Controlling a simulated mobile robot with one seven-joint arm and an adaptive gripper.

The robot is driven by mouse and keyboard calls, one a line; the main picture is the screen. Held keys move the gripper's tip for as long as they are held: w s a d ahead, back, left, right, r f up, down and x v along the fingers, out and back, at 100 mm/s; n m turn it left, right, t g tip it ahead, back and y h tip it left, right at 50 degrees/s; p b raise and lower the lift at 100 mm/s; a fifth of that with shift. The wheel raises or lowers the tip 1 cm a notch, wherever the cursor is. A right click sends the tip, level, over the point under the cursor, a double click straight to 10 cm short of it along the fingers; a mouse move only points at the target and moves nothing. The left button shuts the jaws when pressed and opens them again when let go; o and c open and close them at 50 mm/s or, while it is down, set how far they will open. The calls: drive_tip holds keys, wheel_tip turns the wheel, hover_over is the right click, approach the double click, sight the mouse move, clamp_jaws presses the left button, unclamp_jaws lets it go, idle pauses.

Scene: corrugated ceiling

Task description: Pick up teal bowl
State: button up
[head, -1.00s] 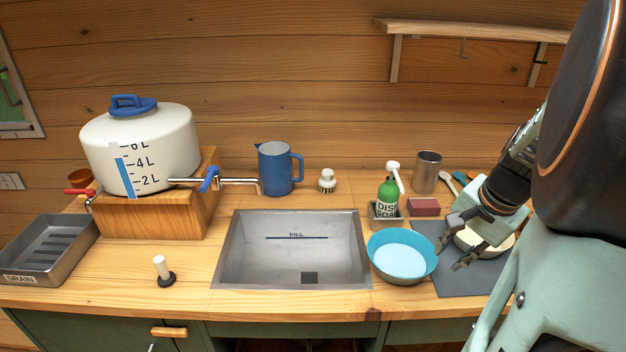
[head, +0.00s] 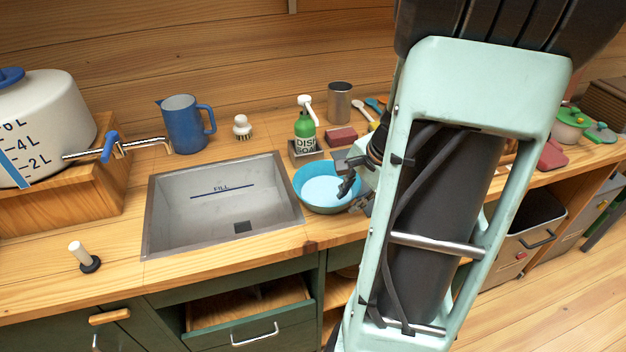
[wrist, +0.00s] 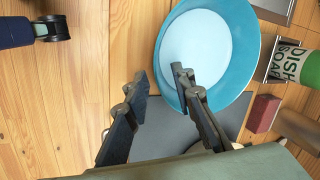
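The teal bowl (head: 318,204), with a pale blue inside, sits upright on the wooden counter just right of the sink. In the wrist view the bowl (wrist: 245,60) fills the upper middle. My gripper (head: 352,180) is at the bowl's right side in the head view, partly hidden by my arm. In the wrist view my gripper (wrist: 161,80) is open, with nothing held. One finger overlaps the bowl's inside and the other shows outside its rim. Whether either touches the bowl cannot be told.
The steel sink (head: 222,210) lies left of the bowl. The green dish soap (head: 305,126) and red sponge (head: 341,136) stand behind it, with a metal cup (head: 339,100) farther back. A grey mat (wrist: 165,135) lies beside the bowl. A drawer (head: 245,315) below is open.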

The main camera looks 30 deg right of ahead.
drive_tip(key=shift+x, duration=1)
clamp_jaws()
